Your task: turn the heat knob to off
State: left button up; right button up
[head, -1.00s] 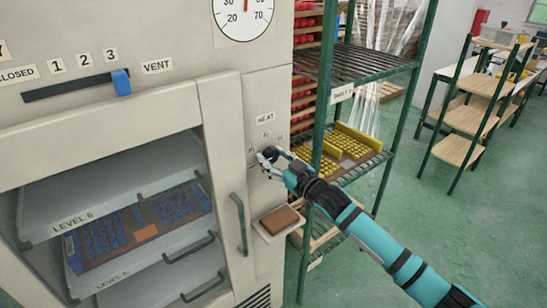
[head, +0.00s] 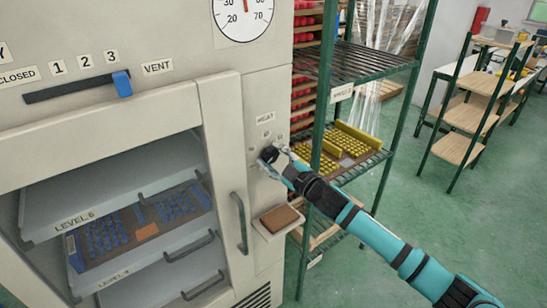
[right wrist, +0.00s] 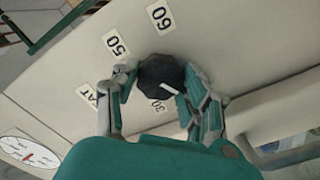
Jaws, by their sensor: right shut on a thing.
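The heat knob (head: 269,154) is a dark round knob on the cabinet's front panel, below the HEAT label (head: 265,118). In the right wrist view the knob (right wrist: 158,72) is black with a short white mark on its lower right part. Labels 50 (right wrist: 116,45), 60 (right wrist: 161,17) and a partly covered 30 (right wrist: 158,105) surround it; no off label can be read. My left gripper is out of view.
A small ledge with a brown block (head: 279,218) juts out below the knob. The cabinet door handle (head: 239,222) is to the left. A green rack (head: 323,100) with yellow parts stands close on the right, behind my arm.

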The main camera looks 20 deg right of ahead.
jog(key=shift+f, duration=0.2)
jog(key=o, duration=1.2)
jog(key=shift+r, duration=0.1)
jog(key=shift+s+d, duration=0.1)
jog(key=shift+s, duration=0.05)
jog(key=v, duration=1.1)
jog(key=shift+s+d, duration=0.1)
jog(key=shift+s, duration=0.25)
